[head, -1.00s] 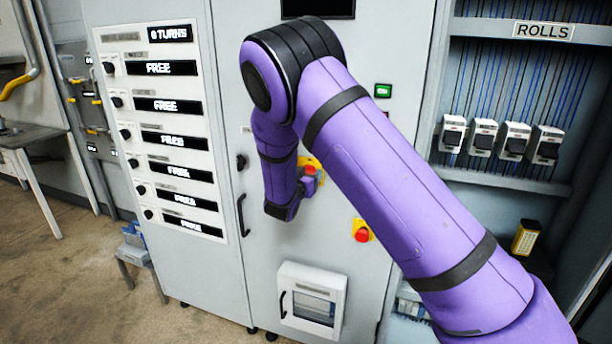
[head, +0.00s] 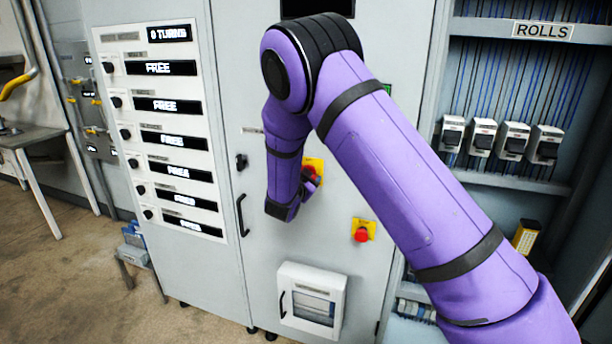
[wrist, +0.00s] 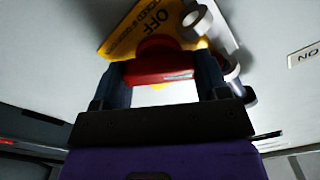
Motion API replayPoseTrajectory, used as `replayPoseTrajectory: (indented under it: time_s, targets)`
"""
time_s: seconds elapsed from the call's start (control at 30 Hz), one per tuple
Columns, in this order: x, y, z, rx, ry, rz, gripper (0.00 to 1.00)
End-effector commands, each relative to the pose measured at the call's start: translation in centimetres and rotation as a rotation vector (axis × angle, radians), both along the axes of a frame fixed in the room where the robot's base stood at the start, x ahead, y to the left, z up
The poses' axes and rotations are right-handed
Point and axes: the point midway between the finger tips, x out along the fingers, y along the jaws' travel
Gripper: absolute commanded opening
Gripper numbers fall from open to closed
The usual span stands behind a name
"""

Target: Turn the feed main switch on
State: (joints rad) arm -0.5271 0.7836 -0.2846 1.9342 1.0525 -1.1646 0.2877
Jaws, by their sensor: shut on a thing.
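The main switch is a red handle on a yellow plate (head: 315,164) on the grey cabinet door. In the wrist view the red handle (wrist: 158,66) lies between the two fingers of my gripper (wrist: 160,85), which is shut on it. The yellow plate (wrist: 128,32) reads OFF and appears tilted in that view. In the head view my gripper (head: 309,184) is at the switch, and my arm partly hides both. A small label with ON letters (wrist: 305,54) shows at the right in the wrist view.
A red button on a yellow plate (head: 362,232) sits lower right of the switch. A door handle (head: 242,215) and a panel of FREE displays (head: 165,135) are to the left. A white windowed box (head: 312,298) is below. Grey padlock-like rings (wrist: 196,22) hang near the switch.

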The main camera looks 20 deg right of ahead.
Motion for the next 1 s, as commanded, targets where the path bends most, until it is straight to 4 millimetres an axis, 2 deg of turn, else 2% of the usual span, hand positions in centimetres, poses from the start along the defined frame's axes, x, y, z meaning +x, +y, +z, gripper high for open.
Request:
replayPoseTrajectory:
  time_s: [0.7, 1.0]
  targets:
    - [-0.13, -0.20, -0.27, 0.546, -0.395, -0.002, 0.44]
    - [-0.14, -0.18, -0.35, 0.719, -0.522, -0.001, 0.44]
